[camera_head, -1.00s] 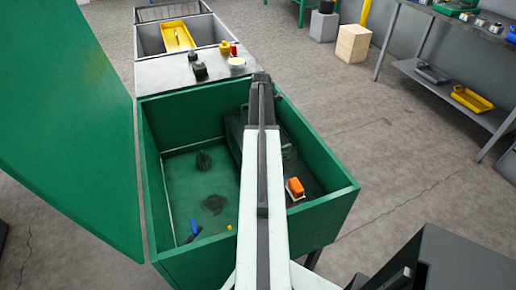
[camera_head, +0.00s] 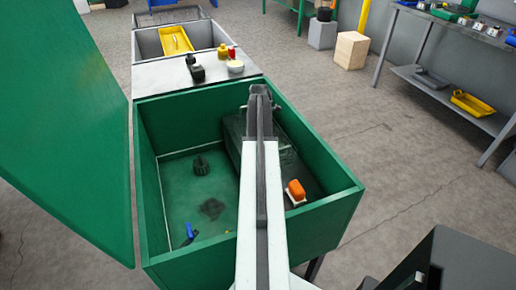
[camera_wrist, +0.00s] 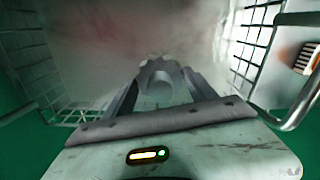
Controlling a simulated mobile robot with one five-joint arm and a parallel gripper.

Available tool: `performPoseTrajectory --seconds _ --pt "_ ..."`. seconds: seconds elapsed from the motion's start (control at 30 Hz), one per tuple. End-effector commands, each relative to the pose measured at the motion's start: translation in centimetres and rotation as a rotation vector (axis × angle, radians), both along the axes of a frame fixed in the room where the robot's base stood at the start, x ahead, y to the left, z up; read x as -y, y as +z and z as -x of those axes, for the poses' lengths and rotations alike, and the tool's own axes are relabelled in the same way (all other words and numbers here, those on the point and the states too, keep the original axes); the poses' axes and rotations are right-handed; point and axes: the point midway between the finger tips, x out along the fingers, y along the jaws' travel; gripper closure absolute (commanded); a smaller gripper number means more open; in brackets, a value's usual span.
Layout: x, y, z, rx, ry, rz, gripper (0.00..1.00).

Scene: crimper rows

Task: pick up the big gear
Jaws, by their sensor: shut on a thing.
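In the wrist view, my gripper (camera_wrist: 160,88) is shut on a grey toothed piece, which looks like the big gear (camera_wrist: 160,72). Its teeth show between and beyond the fingers, and its lower part is hidden by the gripper. In the head view, my arm reaches over the green bin (camera_head: 150,190), and I cannot make out the gripper or the held piece there. A smaller dark toothed piece (camera_head: 202,165) stands on the bin floor left of my arm.
Wire mesh walls (camera_wrist: 262,35) flank the gripper on both sides in the wrist view; a brush-like thing (camera_wrist: 306,58) lies at the right. The bin holds an orange-topped piece (camera_head: 296,190) and a blue-handled item (camera_head: 190,232). A big green panel (camera_head: 60,130) rises at left.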

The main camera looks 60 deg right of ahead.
Motion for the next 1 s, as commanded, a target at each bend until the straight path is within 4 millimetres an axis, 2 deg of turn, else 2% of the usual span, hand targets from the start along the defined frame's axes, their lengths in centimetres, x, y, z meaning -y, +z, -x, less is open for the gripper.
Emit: performPoseTrajectory --seconds 0.27,0.47,0.73,0.83,1.0 --pt "0.0 0.6 -0.1 0.000 0.001 0.000 1.00" --pt "-0.1 3.5 -0.1 0.000 0.001 0.000 1.00" --pt "-0.1 9.1 -0.1 0.000 0.002 0.000 1.00" --pt "-0.1 10.1 -0.1 0.000 0.002 0.000 1.00" --pt "-0.1 10.3 -0.1 0.000 0.002 0.000 1.00"
